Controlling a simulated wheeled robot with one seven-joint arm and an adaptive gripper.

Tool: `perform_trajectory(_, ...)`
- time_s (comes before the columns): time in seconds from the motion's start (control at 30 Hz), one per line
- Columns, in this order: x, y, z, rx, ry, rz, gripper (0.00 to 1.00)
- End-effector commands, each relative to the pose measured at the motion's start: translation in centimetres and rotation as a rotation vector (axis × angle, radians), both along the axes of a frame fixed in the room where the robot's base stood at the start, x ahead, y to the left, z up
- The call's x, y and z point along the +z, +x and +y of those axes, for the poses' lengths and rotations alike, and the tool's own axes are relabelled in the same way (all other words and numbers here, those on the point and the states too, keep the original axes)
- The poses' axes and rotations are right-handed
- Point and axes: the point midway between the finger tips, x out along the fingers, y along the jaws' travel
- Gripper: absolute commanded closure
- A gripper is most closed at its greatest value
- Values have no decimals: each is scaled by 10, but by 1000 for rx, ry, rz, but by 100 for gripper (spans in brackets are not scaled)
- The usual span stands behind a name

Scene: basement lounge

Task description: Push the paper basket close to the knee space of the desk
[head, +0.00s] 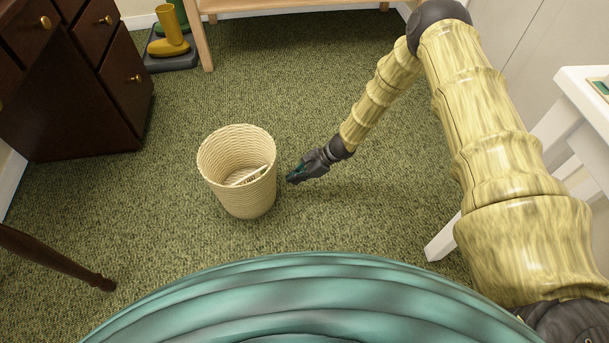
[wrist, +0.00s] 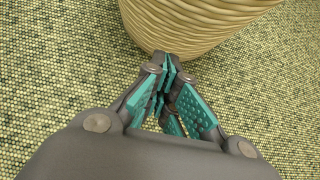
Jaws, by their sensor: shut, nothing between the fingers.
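The paper basket (head: 247,197) is a cream woven bin standing upright on the green carpet, with some pale paper-like pieces inside. In the wrist view the basket's lower wall (wrist: 190,22) fills the top, just beyond my fingertips. My gripper (head: 291,179) is low beside the basket's right side, pointing left at it, with a small gap in the head view. In the wrist view my gripper (wrist: 167,72) has its teal-padded fingertips together, with nothing between them. A dark wood drawer unit (head: 108,75), apparently the desk, stands at upper left; its knee space is not clearly visible.
A dark wooden leg (head: 60,262) reaches in at lower left. Boots on a dark tray (head: 172,62) and a light wooden stand (head: 203,42) are at the back. A white table (head: 575,115) stands right. Carpet left of the basket is clear.

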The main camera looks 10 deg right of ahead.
Motion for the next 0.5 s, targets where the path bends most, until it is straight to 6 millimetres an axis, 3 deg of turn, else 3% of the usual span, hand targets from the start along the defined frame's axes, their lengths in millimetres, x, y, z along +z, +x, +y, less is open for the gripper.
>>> perform_trajectory(0.2, 0, 1, 24, 2, 0, -2, 100)
perform_trajectory(0.5, 2, 1, 30, 1, 0, -2, 100)
